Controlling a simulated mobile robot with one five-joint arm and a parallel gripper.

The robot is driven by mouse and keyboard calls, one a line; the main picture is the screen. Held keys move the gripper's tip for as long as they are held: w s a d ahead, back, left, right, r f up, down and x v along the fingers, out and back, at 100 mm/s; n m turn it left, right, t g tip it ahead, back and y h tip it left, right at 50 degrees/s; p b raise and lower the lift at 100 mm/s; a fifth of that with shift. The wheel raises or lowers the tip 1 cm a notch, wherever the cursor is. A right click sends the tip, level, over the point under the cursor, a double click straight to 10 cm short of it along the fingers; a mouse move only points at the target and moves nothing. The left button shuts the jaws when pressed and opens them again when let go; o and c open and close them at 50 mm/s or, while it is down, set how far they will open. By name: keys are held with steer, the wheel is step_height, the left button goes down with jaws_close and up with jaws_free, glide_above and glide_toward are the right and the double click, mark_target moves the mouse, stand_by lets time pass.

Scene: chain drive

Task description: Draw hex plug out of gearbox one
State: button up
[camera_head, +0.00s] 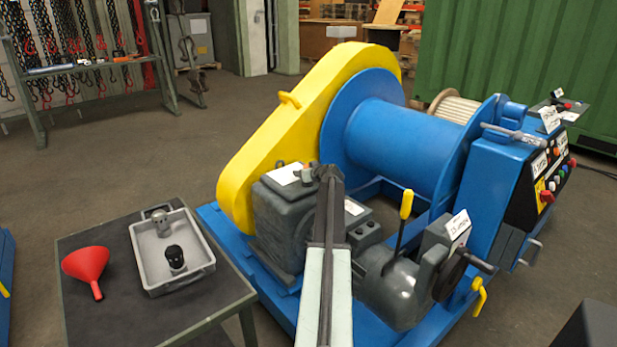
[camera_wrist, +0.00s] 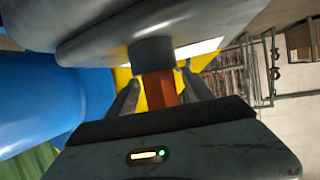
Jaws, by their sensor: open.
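The grey gearbox (camera_head: 277,222) stands on the blue frame beside the yellow chain guard, with a white label on its top. A small brownish plug (camera_head: 307,174) shows at the top of the gearbox, partly hidden by my arm. My gripper (camera_head: 326,170) is at this plug. In the wrist view, a rust-brown block, which looks like the hex plug (camera_wrist: 158,90), sits at a dark round collar (camera_wrist: 152,51) on a grey body. My open fingers (camera_wrist: 160,82) stand either side of the plug; whether they touch it is not clear.
A dark side table (camera_head: 110,239) at the left bears a red funnel (camera_head: 87,266) and a grey tray (camera_head: 143,238) with a grey fitting and a black-capped fitting. A blue drum (camera_head: 405,146) and a yellow-handled lever (camera_head: 405,213) stand right of my arm.

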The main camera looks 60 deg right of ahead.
steer(key=shift+w, duration=0.15)
jaws_close()
step_height(320, 180, up, 9)
steer(key=p, duration=0.9)
stand_by(0.5)
